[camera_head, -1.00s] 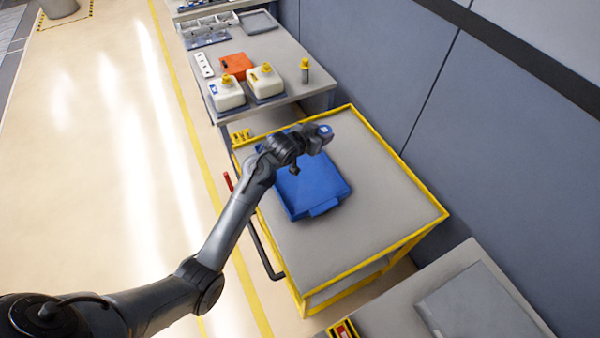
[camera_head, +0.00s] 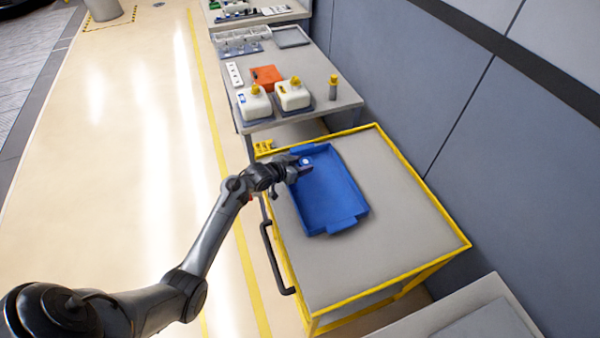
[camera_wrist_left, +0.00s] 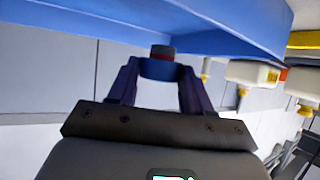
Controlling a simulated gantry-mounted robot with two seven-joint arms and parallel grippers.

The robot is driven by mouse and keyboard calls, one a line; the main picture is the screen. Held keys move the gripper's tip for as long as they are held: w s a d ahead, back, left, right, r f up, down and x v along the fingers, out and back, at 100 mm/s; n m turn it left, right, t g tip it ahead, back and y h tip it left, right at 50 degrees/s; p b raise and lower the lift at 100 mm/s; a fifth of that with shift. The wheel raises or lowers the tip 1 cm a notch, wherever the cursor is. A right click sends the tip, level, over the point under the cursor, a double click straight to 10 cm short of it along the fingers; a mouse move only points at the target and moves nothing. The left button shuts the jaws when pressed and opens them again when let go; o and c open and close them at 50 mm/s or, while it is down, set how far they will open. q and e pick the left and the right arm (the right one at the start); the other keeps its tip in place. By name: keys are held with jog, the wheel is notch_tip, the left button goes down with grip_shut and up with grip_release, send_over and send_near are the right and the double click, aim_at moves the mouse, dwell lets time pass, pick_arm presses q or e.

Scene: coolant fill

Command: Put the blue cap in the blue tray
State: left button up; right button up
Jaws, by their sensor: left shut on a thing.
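The blue tray (camera_head: 337,196) lies on top of the yellow-framed cart, and its underside or wall also spans the top of the left wrist view (camera_wrist_left: 215,28). My left gripper (camera_head: 301,167) is at the tray's far left corner in the head view, overlapping its rim; its exact height above the tray is hard to tell. It is shut on the blue cap (camera_wrist_left: 159,68), a short round piece with a dark and reddish end, held between the two fingertips. In the head view the cap is a small blue and pale spot at the fingers. My right gripper is out of view.
The cart's grey top (camera_head: 405,235) is clear around the tray, inside a raised yellow rim. A grey bench beyond holds two white jugs (camera_head: 292,95) with yellow caps, a yellow-topped bottle (camera_head: 333,88) and an orange box (camera_head: 266,76). A grey wall stands at right.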

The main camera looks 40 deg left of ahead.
pick_arm(q)
jog(key=shift+a+f, duration=0.2)
jog(key=shift+f, duration=0.1)
jog(key=shift+f+b, duration=0.3)
jog(key=shift+f, duration=1.55)
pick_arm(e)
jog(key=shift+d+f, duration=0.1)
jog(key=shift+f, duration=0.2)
pick_arm(q)
jog(key=shift+f, duration=0.15)
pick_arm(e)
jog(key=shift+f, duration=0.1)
pick_arm(q)
jog(key=o, duration=1)
